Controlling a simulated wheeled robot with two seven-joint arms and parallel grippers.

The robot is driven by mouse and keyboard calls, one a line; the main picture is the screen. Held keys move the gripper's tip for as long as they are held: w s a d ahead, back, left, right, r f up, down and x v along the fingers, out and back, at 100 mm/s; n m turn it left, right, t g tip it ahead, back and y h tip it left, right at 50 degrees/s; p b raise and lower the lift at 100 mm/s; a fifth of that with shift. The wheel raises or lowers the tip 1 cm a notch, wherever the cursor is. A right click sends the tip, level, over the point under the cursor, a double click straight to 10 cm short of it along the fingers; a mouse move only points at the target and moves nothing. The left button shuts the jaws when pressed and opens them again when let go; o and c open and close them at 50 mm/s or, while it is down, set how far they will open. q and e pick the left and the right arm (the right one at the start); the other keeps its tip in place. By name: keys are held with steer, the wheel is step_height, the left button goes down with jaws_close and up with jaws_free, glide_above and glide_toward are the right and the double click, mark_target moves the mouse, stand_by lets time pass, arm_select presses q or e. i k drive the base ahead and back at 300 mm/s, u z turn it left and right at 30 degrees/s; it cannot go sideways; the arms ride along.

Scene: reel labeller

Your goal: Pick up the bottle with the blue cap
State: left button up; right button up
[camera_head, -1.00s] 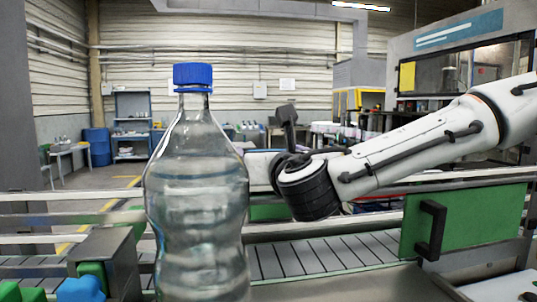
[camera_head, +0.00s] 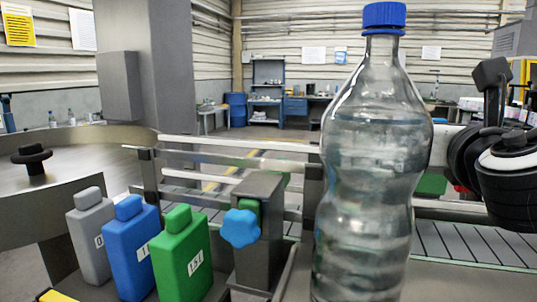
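A clear plastic bottle with a blue cap (camera_head: 372,165) stands upright and close in the right half of the view. It looks partly filled with clear liquid. The black wrist end of my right arm (camera_head: 478,160) is at the right edge, just right of the bottle. My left gripper is not in view.
Grey (camera_head: 91,238), blue (camera_head: 134,248) and green (camera_head: 181,255) flat containers stand in a row at the lower left. A metal bracket with a blue knob (camera_head: 240,228) is left of the bottle. A conveyor (camera_head: 470,243) runs behind the bottle.

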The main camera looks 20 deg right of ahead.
mark_target(377, 133)
steer(key=k, duration=2)
